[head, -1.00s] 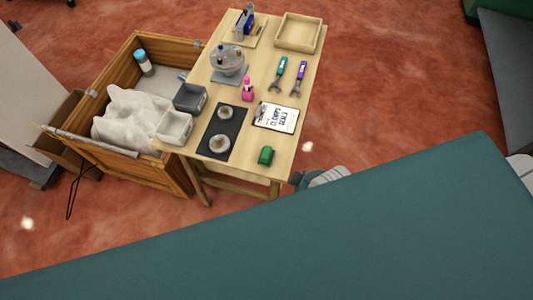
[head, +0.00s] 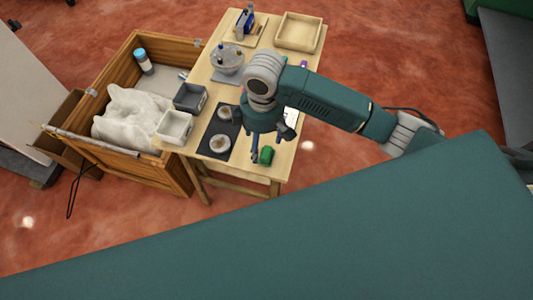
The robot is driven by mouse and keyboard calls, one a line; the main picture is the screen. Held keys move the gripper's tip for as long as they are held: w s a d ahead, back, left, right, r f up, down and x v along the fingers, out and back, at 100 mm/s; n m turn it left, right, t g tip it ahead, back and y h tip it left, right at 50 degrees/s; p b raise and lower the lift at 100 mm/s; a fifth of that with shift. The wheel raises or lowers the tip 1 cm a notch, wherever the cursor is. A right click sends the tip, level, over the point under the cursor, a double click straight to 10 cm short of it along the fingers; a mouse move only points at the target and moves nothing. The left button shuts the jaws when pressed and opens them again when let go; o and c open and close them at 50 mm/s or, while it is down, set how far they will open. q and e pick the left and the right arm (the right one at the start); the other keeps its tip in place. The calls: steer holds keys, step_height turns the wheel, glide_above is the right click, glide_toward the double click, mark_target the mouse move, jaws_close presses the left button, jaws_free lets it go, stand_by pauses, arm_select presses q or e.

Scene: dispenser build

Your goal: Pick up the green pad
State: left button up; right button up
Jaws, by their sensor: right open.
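The green pad (head: 266,155) lies near the front right corner of the wooden table (head: 258,177). My right gripper (head: 269,146) hangs over the table with its fingers pointing down, open. One finger shows just left of the pad, and the other shows behind it to the right. The pad is not held; whether a finger touches it I cannot tell. My left gripper is out of view.
A dark mat (head: 209,148) with two round pieces lies left of the pad. Grey bins (head: 175,127) stand along the left edge beside an open wooden crate (head: 172,172). A tray (head: 318,37) sits at the back.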

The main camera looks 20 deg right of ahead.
mark_target(265, 151)
steer(key=shift+w+d+r, duration=0.25)
steer(key=shift+w+d, duration=0.05)
steer(key=shift+d, duration=0.25)
steer(key=shift+d+f, duration=0.15)
steer(key=shift+f, duration=0.1)
step_height(265, 151, down, 5)
steer(key=shift+w+r+p, duration=0.1)
steer(key=shift+r+p, duration=0.1)
steer(key=shift+p, duration=0.1)
steer(key=shift+f, duration=0.55)
step_height(265, 151, down, 4)
steer(key=shift+w+d+f+p, duration=0.1)
steer(key=shift+f+p, duration=0.1)
steer(key=shift+p, duration=0.45)
steer(key=c, duration=1.5)
steer(key=shift+r, duration=0.15)
